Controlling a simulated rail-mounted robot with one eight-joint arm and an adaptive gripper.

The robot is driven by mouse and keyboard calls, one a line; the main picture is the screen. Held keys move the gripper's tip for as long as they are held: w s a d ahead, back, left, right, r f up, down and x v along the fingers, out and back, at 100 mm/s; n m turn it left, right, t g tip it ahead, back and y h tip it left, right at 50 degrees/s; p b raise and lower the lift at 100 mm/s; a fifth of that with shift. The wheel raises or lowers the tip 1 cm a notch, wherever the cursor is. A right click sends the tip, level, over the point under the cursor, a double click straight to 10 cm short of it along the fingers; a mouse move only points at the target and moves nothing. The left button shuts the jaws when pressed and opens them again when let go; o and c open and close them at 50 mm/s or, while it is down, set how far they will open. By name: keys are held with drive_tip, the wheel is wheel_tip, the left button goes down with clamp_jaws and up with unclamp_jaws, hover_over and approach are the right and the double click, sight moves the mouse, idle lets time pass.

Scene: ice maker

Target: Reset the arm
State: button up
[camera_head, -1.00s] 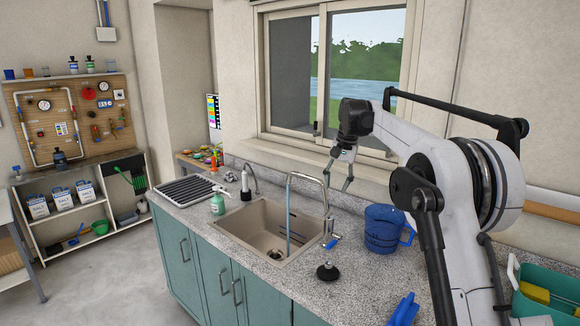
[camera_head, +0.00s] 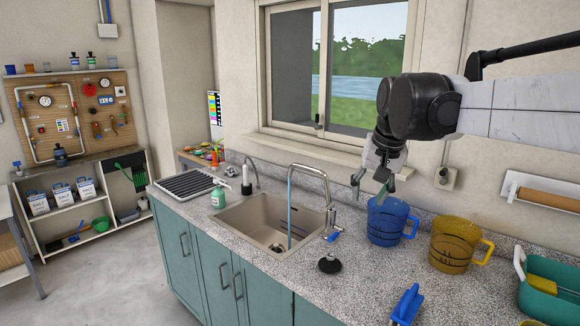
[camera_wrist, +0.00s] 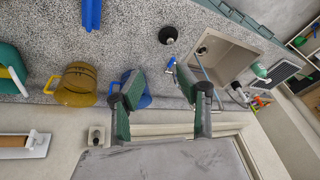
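My gripper (camera_head: 369,190) hangs in front of the window wall, above the back of the counter and near the blue jug (camera_head: 388,222). Its two fingers are spread apart with nothing between them. In the wrist view the open fingers (camera_wrist: 163,105) show from behind, and one finger partly hides the blue jug (camera_wrist: 136,90). My arm reaches in from the right in the head view.
The sink (camera_head: 262,228) has a tap (camera_head: 318,178) with water running. A yellow jug (camera_head: 455,246), teal caddy (camera_head: 550,285), black plunger-like object (camera_head: 330,264) and blue object (camera_head: 406,305) stand on the counter. A paper-roll holder (camera_head: 545,195) is on the wall.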

drive_tip(key=s+f+t+b, duration=0.1)
drive_tip(key=s+f, duration=0.4)
drive_tip(key=s, duration=0.3)
drive_tip(key=s+d+f+n+t+b, duration=0.1)
drive_tip(key=s+f, duration=0.5)
drive_tip(key=s, duration=0.3)
drive_tip(key=s+d+f+n+t+b, duration=0.1)
drive_tip(key=s+f, duration=0.5)
drive_tip(key=s, duration=0.2)
drive_tip(key=shift+s+h+b, duration=0.35)
drive_tip(key=shift+h+b, duration=0.05)
drive_tip(key=shift+o, duration=0.6)
drive_tip(key=shift+s+f, duration=0.25)
drive_tip(key=shift+f, duration=0.05)
drive_tip(key=shift+o, duration=1.4)
drive_tip(key=shift+f, duration=0.1)
drive_tip(key=o, duration=0.7)
drive_tip(key=shift+o, duration=0.2)
